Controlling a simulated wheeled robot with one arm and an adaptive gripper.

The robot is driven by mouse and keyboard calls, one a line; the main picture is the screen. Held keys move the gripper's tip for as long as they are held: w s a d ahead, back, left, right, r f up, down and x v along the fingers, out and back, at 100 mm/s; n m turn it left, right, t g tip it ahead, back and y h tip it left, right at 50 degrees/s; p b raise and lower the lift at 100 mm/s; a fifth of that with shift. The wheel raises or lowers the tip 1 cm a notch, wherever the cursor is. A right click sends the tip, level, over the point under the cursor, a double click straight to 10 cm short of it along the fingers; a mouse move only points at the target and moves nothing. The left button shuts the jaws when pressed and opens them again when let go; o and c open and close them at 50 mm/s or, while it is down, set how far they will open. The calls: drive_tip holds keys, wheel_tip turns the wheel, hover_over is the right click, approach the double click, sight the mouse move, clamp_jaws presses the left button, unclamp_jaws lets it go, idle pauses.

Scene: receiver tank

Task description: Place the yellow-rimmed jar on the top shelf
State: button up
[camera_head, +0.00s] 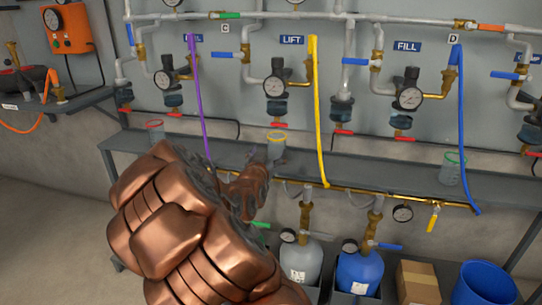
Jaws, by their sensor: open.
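The yellow-rimmed jar (276,150) is a clear, upright jar that appears to stand on the long grey shelf (370,172) below the pipework, near the middle of the view. My gripper (259,163) is open at the jar's lower left, very close to it. My copper-coloured arm hides much of the gripper, so I cannot tell whether its fingers touch or surround the jar.
A red-rimmed jar (156,131) stands left on the shelf, a green-rimmed jar (452,170) right. Purple (199,95), yellow (318,110) and blue (464,130) hoses hang down over the shelf. Below are a grey cylinder (300,264), a blue cylinder (358,272), a cardboard box (418,283) and a blue bin (484,285).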

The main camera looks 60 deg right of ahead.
drive_tip(key=shift+b+v, duration=0.7)
drive_tip(key=shift+v, duration=0.1)
drive_tip(key=shift+f, duration=0.1)
drive_tip(key=w+a+f+n+y, duration=0.2)
drive_tip(key=w+a+f+y, duration=0.3)
drive_tip(key=a+f, duration=0.5)
drive_tip(key=s+a+f+n+g+y, duration=0.15)
drive_tip(key=a+y, duration=0.25)
drive_tip(key=a, duration=0.5)
drive_tip(key=s+a+f+n+y, duration=0.2)
drive_tip(key=a+f+y, duration=0.15)
drive_tip(key=a, duration=0.55)
drive_tip(key=s+a+n+g+y, duration=0.45)
drive_tip(key=s+a, duration=0.65)
drive_tip(key=a, duration=0.3)
drive_tip(key=s+a+r+n+g, duration=0.1)
drive_tip(key=s+a+n+g, duration=0.1)
drive_tip(key=s, duration=0.4)
drive_tip(key=s+a+r+n+g, duration=0.1)
drive_tip(key=s+a+n, duration=0.1)
drive_tip(key=s, duration=0.4)
drive_tip(key=shift+s+r+g, duration=0.35)
drive_tip(key=shift+r+g, duration=0.05)
